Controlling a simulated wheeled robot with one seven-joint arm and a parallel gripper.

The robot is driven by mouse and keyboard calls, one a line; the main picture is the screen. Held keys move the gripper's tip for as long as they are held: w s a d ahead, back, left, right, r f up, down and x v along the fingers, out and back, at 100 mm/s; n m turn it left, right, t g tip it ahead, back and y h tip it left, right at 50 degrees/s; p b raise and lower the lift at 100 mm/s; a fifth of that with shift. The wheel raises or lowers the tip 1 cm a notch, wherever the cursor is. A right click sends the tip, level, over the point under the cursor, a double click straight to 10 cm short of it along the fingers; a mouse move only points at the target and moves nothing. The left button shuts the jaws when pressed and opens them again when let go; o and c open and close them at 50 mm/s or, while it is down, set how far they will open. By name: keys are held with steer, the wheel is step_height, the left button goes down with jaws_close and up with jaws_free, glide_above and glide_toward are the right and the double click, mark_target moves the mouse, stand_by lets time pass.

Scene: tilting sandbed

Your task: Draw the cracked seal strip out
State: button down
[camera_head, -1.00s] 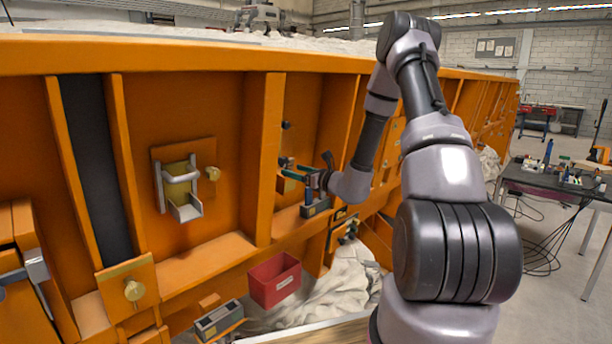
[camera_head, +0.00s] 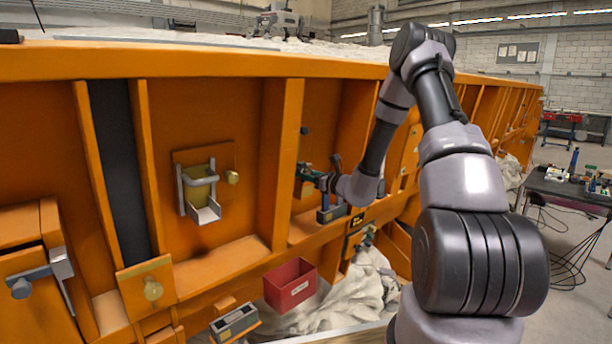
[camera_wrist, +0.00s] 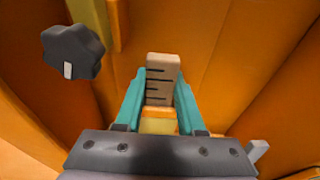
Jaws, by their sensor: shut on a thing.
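The cracked seal strip (camera_wrist: 162,74) shows in the wrist view as a tan upright piece with several dark cracks across it. The teal fingers of my gripper (camera_wrist: 160,92) are shut on it from both sides. The lower end of the strip lies between the fingers, above a yellow-orange block (camera_wrist: 158,124). In the head view my gripper (camera_head: 307,172) is at the orange wall, inside a bay between two upright ribs. The strip cannot be made out there. I cannot tell how much of it is still seated.
A dark knob (camera_wrist: 73,52) is to the left of the strip; orange bay walls flank my gripper. A red bin (camera_head: 290,285) stands below, left of pale sand (camera_head: 350,295). A bracketed yellow fitting (camera_head: 200,190) is on the left bay. A tool table (camera_head: 570,190) stands right.

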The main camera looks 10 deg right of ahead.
mark_target(309, 166)
steer(key=shift+r, duration=0.1)
steer(key=shift+s+d+r, duration=0.1)
steer(key=shift+s+r, duration=0.05)
steer(key=shift+r, duration=0.55)
steer(key=shift+s+d+r, duration=0.1)
steer(key=shift+r, duration=0.55)
steer(key=shift+r, duration=0.1)
steer(key=shift+s+d+r, duration=0.1)
steer(key=shift+s+r, duration=0.1)
steer(key=shift+r, duration=1.2)
steer(key=shift+s+d+r, duration=0.1)
steer(key=shift+s+r, duration=0.05)
steer(key=shift+r, duration=0.6)
steer(key=shift+s+r, duration=0.1)
steer(key=shift+r, duration=0.65)
steer(key=v, duration=0.8)
